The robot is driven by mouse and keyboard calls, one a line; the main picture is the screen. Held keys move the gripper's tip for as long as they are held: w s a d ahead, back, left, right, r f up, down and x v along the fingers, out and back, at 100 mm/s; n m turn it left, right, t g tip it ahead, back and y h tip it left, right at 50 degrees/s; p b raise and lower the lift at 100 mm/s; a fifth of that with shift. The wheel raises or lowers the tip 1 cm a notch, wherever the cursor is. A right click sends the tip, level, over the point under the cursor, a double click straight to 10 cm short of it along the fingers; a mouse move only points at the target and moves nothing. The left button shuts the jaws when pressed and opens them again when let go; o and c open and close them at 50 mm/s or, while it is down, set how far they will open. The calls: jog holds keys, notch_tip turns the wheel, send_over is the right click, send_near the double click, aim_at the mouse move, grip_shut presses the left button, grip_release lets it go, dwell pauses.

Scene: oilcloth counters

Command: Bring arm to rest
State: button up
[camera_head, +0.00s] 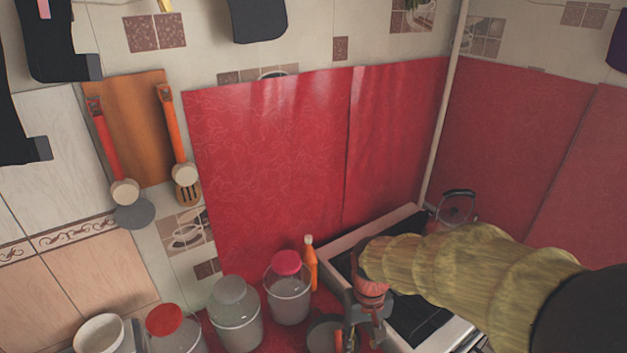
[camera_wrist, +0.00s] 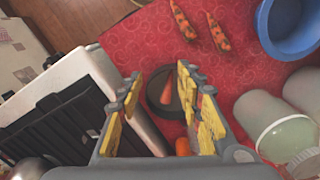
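My arm, in a yellow-green ribbed sleeve, reaches in from the right in the head view. My gripper (camera_head: 350,338) hangs over the counter beside the stove, its tips near the picture's bottom edge. In the wrist view my gripper (camera_wrist: 160,78) has its two yellow-padded fingers spread apart, with nothing held between them. Another orange item (camera_wrist: 183,147) is partly hidden by the right finger.
The stove (camera_head: 418,318) stands close by the arm; a kettle (camera_head: 457,207) is at its back. Lidded jars (camera_head: 289,299) and an orange bottle (camera_head: 310,266) stand left of the gripper. A blue bowl (camera_wrist: 262,30) and two carrot-like items (camera_wrist: 183,21) lie on the red cloth.

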jog(key=s+d+r+t, duration=0.3)
jog(key=s+r, duration=0.3)
jog(key=r, duration=0.2)
jog(key=s+d+r+m+t, duration=0.1)
jog(key=s+d+r+t, duration=0.2)
jog(key=s+r, duration=0.4)
notch_tip(320, 180, up, 2)
jog(key=shift+d+r+m, duration=0.25)
jog(key=shift+d+m, duration=0.05)
jog(key=shift+d, duration=0.55)
jog(key=shift+s, duration=0.1)
